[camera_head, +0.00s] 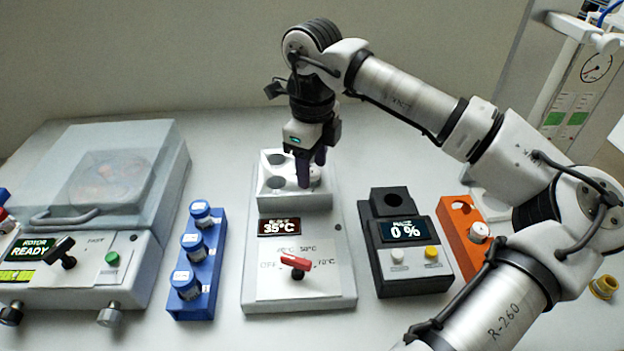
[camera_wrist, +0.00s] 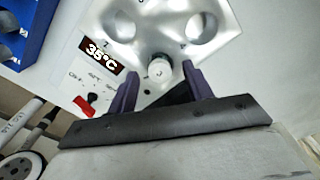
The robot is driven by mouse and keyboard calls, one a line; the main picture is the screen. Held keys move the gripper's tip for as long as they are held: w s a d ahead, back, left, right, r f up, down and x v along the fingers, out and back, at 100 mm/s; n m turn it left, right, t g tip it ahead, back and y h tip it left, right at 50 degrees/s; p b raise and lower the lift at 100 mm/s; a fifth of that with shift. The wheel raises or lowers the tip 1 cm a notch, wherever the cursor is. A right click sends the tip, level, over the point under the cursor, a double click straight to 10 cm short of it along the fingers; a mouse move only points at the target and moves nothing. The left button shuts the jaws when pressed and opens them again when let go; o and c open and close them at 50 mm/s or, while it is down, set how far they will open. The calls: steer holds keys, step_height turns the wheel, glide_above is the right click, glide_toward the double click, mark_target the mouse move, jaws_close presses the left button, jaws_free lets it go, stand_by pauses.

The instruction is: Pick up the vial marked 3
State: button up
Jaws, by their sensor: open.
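A vial with a round white cap (camera_wrist: 159,72) stands in the steel heating block (camera_head: 265,200); its number is not readable. In the head view it is largely hidden behind my fingers. My gripper (camera_head: 311,172) is over the right side of the block, pointing down. In the wrist view my gripper (camera_wrist: 160,66) is open, with one dark purple finger on each side of the cap; I cannot tell whether they touch it. Three blue-topped vials stand in the blue rack (camera_head: 208,283) on the left, their labels too small to read.
The block's other visible wells look empty. A centrifuge (camera_head: 150,260) with a clear lid stands at the left. A dark mixer box (camera_head: 390,278) showing 0 % and an orange block (camera_head: 462,235) with a white cap stand right. A yellow ring (camera_head: 603,287) lies far right.

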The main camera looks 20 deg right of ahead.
steer(key=shift+f, duration=0.1)
steer(key=shift+c, duration=0.3)
jaws_close()
